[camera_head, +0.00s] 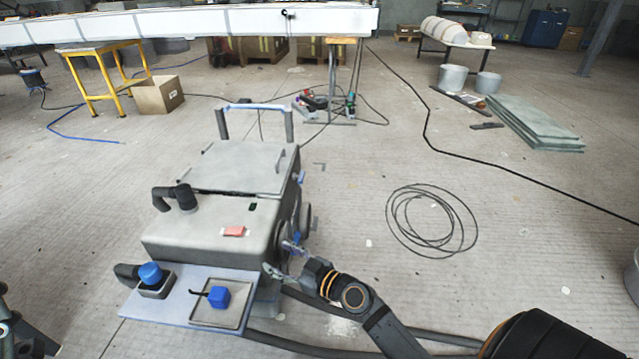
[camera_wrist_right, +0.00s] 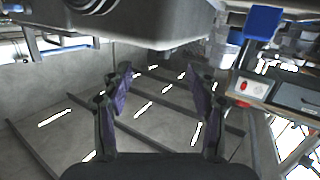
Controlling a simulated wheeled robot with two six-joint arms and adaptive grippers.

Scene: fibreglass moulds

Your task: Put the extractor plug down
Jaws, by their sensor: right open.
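A blue plug (camera_head: 219,297) with a short dark lead sits in the square tray (camera_head: 238,318) on the front shelf of the grey extractor machine (camera_head: 220,210). A second blue piece (camera_head: 151,273) sits on a dark socket box left of it. My right gripper (camera_head: 280,258) is open beside the machine's front right corner, right of and behind the tray, apart from the plug. In the right wrist view the open fingers (camera_wrist_right: 162,75) have nothing between them. A blue block (camera_wrist_right: 263,22) shows at upper right there. Dark parts at the head view's lower left edge may be my left gripper.
A dark hose runs along the floor from the shelf to the right. A coiled black cable (camera_head: 432,220) lies on open floor. A cardboard box (camera_head: 157,95), a yellow trestle (camera_head: 105,75) and stacked green sheets (camera_head: 535,125) stand farther back.

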